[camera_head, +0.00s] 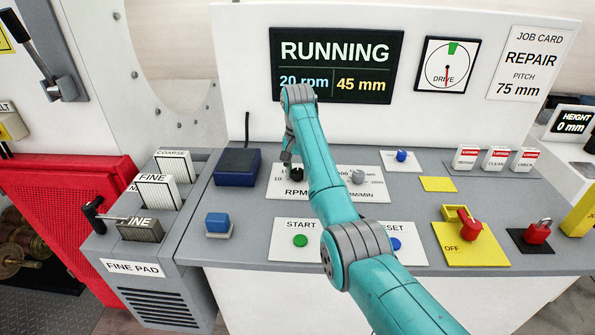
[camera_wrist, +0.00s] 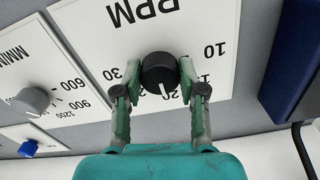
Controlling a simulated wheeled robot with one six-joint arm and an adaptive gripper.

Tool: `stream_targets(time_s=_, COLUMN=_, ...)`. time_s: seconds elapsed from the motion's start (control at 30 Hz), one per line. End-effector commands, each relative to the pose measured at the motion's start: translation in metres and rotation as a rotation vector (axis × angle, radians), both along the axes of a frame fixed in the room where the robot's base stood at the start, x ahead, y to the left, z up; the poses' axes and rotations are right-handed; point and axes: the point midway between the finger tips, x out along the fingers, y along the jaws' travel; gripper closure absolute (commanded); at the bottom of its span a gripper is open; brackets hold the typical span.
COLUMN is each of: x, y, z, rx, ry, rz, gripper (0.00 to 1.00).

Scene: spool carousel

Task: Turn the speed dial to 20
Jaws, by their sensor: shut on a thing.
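The speed dial is a black knob (camera_head: 297,174) on the white RPM plate (camera_head: 281,192) of the grey console. In the wrist view the black knob (camera_wrist: 159,72) sits between my two green fingers, with 10 and 30 printed on either side. My gripper (camera_wrist: 158,80) is shut on the knob. In the head view my gripper (camera_head: 291,160) reaches down onto it from above. The display (camera_head: 337,65) reads RUNNING, 20 rpm and 45 mm.
A grey MM/MIN knob (camera_head: 358,177) stands to the right of the dial. A dark blue box (camera_head: 237,167) is at the left. Green START (camera_head: 300,241) and blue RESET (camera_head: 395,244) buttons lie in front. A red OFF switch (camera_head: 468,224) is at the right. The job card (camera_head: 529,63) reads REPAIR, pitch 75 mm.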

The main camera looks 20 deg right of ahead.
Motion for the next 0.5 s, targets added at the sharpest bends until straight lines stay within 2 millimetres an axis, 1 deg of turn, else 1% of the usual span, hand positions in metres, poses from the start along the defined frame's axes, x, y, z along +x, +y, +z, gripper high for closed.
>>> stream_targets(time_s=0.3, x=0.0002, y=0.0000, z=-0.0002, rx=-0.001, ry=-0.001, rz=-0.001, gripper=0.94)
stream_targets(time_s=0.33, x=0.0002, y=0.0000, z=-0.0002, rx=-0.001, ry=-0.001, rz=0.000, gripper=0.57)
stream_targets(time_s=0.37, x=0.0002, y=0.0000, z=-0.0002, rx=-0.001, ry=-0.001, rz=0.000, gripper=0.50)
stream_targets(time_s=0.4, x=0.0002, y=-0.0001, z=-0.0002, rx=-0.001, ry=-0.001, rz=0.000, gripper=0.40)
stream_targets(time_s=0.43, x=0.0002, y=-0.0001, z=-0.0002, rx=-0.001, ry=-0.001, rz=0.000, gripper=0.34)
stream_targets(time_s=0.5, x=0.0001, y=0.0000, z=-0.0001, rx=-0.001, ry=-0.001, rz=0.000, gripper=0.34)
